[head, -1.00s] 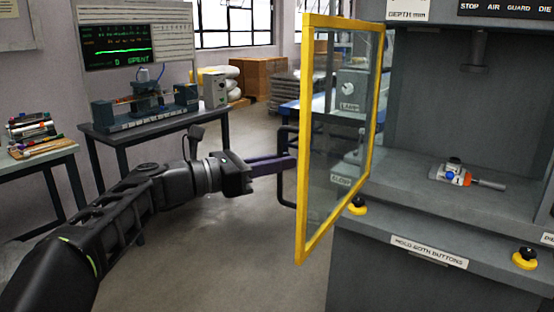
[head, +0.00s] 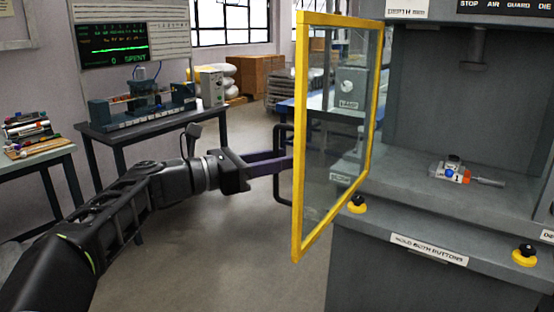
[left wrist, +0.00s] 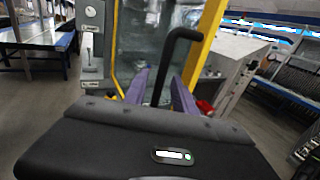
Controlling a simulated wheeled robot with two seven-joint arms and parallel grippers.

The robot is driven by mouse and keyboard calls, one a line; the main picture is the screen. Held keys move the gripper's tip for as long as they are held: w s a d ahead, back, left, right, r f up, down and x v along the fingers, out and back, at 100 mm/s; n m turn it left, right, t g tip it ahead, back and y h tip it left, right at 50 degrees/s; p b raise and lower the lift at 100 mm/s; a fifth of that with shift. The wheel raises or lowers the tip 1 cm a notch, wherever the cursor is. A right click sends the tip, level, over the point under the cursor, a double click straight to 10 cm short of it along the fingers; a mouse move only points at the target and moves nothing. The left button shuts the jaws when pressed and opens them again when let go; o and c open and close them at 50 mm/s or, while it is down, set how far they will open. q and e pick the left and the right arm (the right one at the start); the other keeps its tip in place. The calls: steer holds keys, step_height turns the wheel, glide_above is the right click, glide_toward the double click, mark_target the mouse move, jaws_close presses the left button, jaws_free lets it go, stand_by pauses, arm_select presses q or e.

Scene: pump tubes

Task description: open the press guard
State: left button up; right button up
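The press guard (head: 297,150) is a clear pane in a yellow frame. It stands swung out from the grey press, hinged beside the press opening. Its black bar handle (head: 279,165) is on the far left side of the guard, and it also shows in the left wrist view (left wrist: 170,62). My left gripper (head: 286,163) has purple fingers spread apart at the handle. In the left wrist view, the handle's bar passes between the two fingers; I cannot tell if they touch it. My right gripper is not in view.
The press bed (head: 410,195) holds a small grey and orange fixture (head: 455,172). Yellow-based buttons (head: 525,255) sit on the press front. A bench with a test rig (head: 140,105) and a table with pens (head: 28,132) stand at the left. The floor between is clear.

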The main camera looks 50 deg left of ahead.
arm_select(q)
steer(key=shift+s, duration=0.1)
steer(key=s+a, duration=0.1)
steer(key=s, duration=0.6)
steer(key=shift+s, duration=0.25)
steer(key=shift+a, duration=0.1)
